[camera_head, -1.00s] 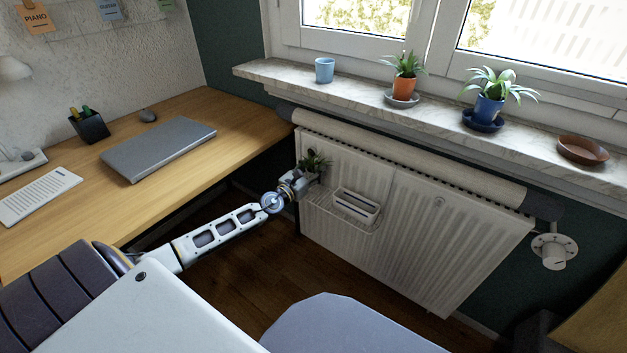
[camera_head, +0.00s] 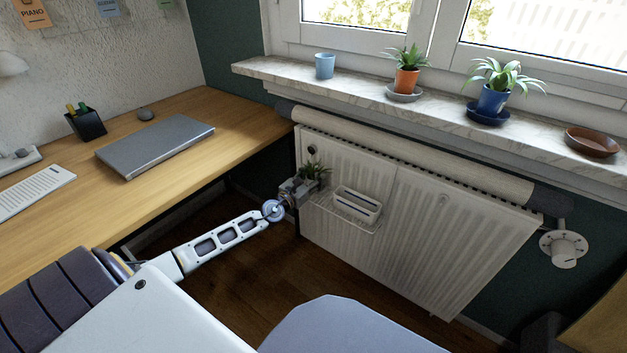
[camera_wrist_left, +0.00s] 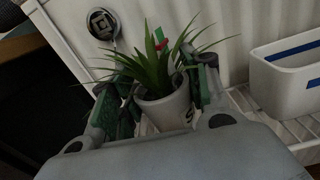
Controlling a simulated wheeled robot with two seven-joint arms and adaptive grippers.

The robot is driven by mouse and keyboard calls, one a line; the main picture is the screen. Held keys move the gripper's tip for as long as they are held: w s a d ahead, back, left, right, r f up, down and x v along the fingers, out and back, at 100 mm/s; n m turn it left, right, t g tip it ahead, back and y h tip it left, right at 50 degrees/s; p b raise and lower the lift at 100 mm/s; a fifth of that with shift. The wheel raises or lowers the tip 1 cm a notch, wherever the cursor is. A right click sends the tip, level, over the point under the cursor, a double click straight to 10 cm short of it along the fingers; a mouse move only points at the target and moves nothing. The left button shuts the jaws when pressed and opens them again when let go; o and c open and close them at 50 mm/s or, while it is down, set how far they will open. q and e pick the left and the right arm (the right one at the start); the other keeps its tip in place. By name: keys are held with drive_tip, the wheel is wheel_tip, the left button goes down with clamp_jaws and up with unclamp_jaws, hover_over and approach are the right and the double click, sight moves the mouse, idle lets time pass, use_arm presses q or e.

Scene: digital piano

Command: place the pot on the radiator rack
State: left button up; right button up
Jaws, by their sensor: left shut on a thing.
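A small white pot (camera_wrist_left: 166,110) with a spiky green plant (camera_wrist_left: 155,65) is between the fingers of my left gripper (camera_head: 306,186), which is shut on it. In the head view the plant (camera_head: 316,172) shows just past the gripper, with the pot mostly hidden. The wire radiator rack (camera_head: 350,222) hangs on the front of the white radiator (camera_head: 430,245). The pot is at the rack's left end, upright or nearly so. I cannot tell whether its base touches the rack. My right gripper is not in view.
A white container (camera_head: 357,203) with a blue stripe stands on the rack, right of the pot. A round dark knob (camera_head: 311,150) is on the radiator above the plant. The wooden desk (camera_head: 235,135) is left; the windowsill (camera_head: 440,112) with potted plants is above.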

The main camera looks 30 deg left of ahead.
use_arm(q)
drive_tip(key=shift+f, duration=0.1)
idle(0.5)
drive_tip(key=o, duration=1.2)
drive_tip(key=shift+s+a, duration=0.2)
drive_tip(key=shift+s, duration=2.8)
drive_tip(key=shift+s+a, duration=0.2)
drive_tip(key=shift+s, duration=2.75)
